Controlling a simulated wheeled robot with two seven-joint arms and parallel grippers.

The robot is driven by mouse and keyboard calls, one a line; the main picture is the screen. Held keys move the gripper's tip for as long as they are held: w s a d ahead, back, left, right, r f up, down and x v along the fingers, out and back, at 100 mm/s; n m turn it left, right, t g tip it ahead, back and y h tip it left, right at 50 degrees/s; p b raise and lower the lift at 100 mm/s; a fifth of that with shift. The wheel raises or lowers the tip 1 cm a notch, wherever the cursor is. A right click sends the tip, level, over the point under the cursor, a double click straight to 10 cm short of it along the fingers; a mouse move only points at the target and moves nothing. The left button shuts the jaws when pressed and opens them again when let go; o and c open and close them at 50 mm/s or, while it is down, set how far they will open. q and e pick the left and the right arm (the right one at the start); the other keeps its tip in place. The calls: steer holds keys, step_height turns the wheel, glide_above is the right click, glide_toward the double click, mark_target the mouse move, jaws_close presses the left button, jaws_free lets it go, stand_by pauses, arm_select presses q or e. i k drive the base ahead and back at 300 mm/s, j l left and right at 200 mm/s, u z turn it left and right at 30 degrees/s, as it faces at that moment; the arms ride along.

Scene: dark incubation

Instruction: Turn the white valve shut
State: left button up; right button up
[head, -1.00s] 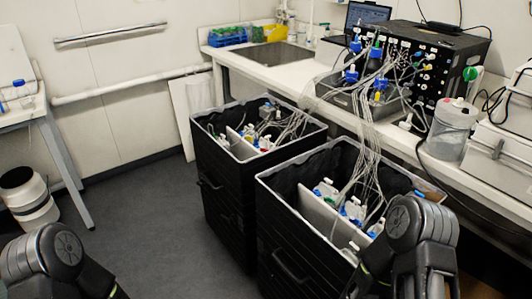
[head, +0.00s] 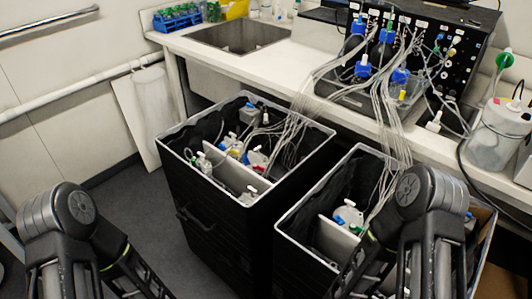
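A small white fitting (head: 434,122) lies on the counter in front of the black box and may be the white valve. It is too small to tell its handle position. Other small white caps and fittings (head: 348,214) show inside the right black bin, and I cannot tell if one of them is a valve. Both of my arms come in at the bottom of the head view, but their grippers are below the frame and not in view.
Two black bins, left (head: 222,222) and right (head: 290,222), stand before the white counter (head: 215,60). Thin tubes run from them to the black box (head: 462,55). A sink (head: 238,37) and a clear canister (head: 497,135) are on the counter. Grey floor is free at left.

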mark_target(261, 160)
steer(key=i, duration=0.15)
steer(key=k, duration=1.05)
steer(key=k+z, duration=0.3)
steer(key=i+z, duration=0.1)
steer(key=z, duration=3.15)
steer(key=k+j, duration=0.45)
steer(key=j, duration=0.2)
steer(key=k+j, duration=0.45)
steer(key=j, duration=0.15)
steer(key=k+j, duration=0.45)
steer(key=j, duration=0.2)
steer(key=k+j, duration=0.45)
steer(key=j, duration=0.2)
steer(key=k+j, duration=0.95)
steer(key=j, duration=0.3)
steer(key=k+j, duration=0.45)
steer(key=j, duration=0.2)
steer(key=k+j, duration=0.45)
steer(key=j, duration=0.15)
